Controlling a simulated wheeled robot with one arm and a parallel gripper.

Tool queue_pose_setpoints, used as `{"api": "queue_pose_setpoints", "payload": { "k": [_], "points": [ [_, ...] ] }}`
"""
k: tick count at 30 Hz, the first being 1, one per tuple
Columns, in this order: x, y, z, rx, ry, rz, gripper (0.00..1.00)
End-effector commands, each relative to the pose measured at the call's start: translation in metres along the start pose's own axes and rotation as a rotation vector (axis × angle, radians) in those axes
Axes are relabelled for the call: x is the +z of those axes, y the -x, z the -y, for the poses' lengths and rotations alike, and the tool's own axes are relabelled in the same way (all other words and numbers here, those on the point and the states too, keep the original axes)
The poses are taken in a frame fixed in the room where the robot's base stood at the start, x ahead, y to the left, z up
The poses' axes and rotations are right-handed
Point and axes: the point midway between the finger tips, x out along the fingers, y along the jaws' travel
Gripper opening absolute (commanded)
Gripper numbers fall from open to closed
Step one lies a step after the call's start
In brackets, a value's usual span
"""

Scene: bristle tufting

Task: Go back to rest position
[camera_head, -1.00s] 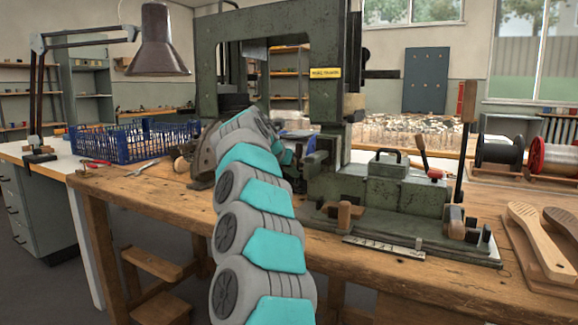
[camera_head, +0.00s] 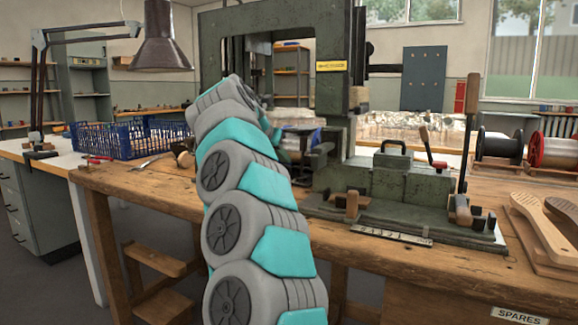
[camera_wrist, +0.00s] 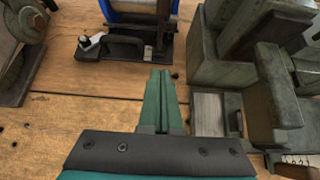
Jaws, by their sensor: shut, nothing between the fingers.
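In the wrist view my gripper (camera_wrist: 161,128) is shut, with its two green fingers together and nothing between them. It points over the wooden bench (camera_wrist: 70,125). In the head view my grey and teal arm rises in front of the bench (camera_head: 130,181) and hides my gripper. The green tufting machine (camera_head: 385,185) stands just right of my arm, and its castings (camera_wrist: 270,95) are close to the right of my fingers in the wrist view.
A blue crate (camera_head: 128,141) and a lamp (camera_head: 162,40) stand at the left. Wire spools (camera_head: 498,147) and wooden brush bodies (camera_head: 537,232) lie at the right. In the wrist view, a device with a blue-sided roll (camera_wrist: 125,25) lies ahead of my fingers.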

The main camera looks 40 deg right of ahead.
Motion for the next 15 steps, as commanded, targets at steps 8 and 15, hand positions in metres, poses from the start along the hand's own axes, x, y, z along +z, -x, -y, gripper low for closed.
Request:
{"api": "queue_pose_setpoints", "payload": {
  "k": [8,15],
  "points": [
    [0.000,0.033,-0.001,0.000,0.001,0.000,0.00],
    [-0.001,0.036,0.000,-0.001,0.001,-0.001,0.00]
  ]
}}
